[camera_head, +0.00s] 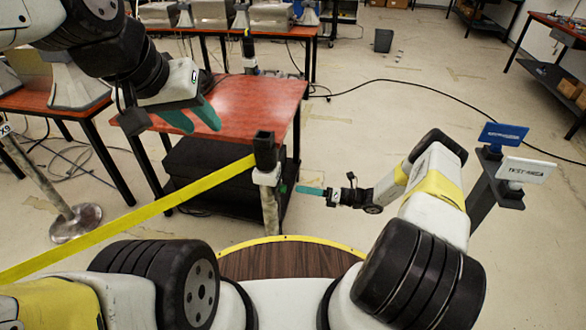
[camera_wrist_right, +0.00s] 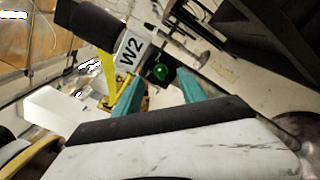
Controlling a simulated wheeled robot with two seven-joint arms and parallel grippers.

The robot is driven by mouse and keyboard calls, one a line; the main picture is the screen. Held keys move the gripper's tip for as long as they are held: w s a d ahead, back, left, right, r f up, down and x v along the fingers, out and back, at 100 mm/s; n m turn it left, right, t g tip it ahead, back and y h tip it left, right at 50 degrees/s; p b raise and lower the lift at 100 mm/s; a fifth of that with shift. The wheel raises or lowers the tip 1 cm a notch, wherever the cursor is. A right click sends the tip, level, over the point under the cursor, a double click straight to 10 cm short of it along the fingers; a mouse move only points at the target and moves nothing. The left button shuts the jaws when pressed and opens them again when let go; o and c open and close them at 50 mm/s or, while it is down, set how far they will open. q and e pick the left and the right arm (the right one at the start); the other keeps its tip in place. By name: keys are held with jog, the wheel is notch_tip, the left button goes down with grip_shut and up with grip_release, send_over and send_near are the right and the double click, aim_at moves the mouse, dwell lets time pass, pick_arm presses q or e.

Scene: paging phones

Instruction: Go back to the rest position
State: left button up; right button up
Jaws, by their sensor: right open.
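My left gripper (camera_head: 194,120) hangs over the red-topped table (camera_head: 255,100) at the left, its two teal fingers apart and nothing seen between them. My right gripper (camera_head: 312,191) is stretched out to the left, beside the belt post. In the right wrist view, my right gripper (camera_wrist_right: 158,82) has its teal fingers apart. A green round button (camera_wrist_right: 160,73) on a unit labelled W2 (camera_wrist_right: 130,52) shows in the gap between them. Whether the fingers touch it cannot be told.
A yellow belt (camera_head: 130,219) runs from the black-topped post (camera_head: 265,150) to the lower left. A blue panel (camera_head: 503,133) and a white sign (camera_head: 525,168) stand at the right, beyond my right arm. A cable (camera_head: 430,88) crosses the floor.

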jog(key=shift+s+d, duration=0.1)
jog(key=shift+d, duration=0.2)
jog(key=s+r+n+g+h, duration=0.35)
jog(key=r+n, duration=0.55)
jog(key=r, duration=0.6)
jog(key=s+r+n+g+h, duration=0.25)
jog(key=r+n+h, duration=0.4)
jog(key=r, duration=0.75)
jog(key=s+d+r+n+t+h, duration=0.2)
jog(key=s+d+r+n+t, duration=0.1)
jog(key=s+r+n, duration=0.4)
jog(key=s+d+r+n+t+h, duration=0.3)
jog(key=s+r+n, duration=0.5)
jog(key=s+r, duration=0.3)
jog(key=s+t, duration=0.1)
jog(key=s, duration=0.3)
jog(key=shift+d+t, duration=0.25)
jog(key=shift+t, duration=0.05)
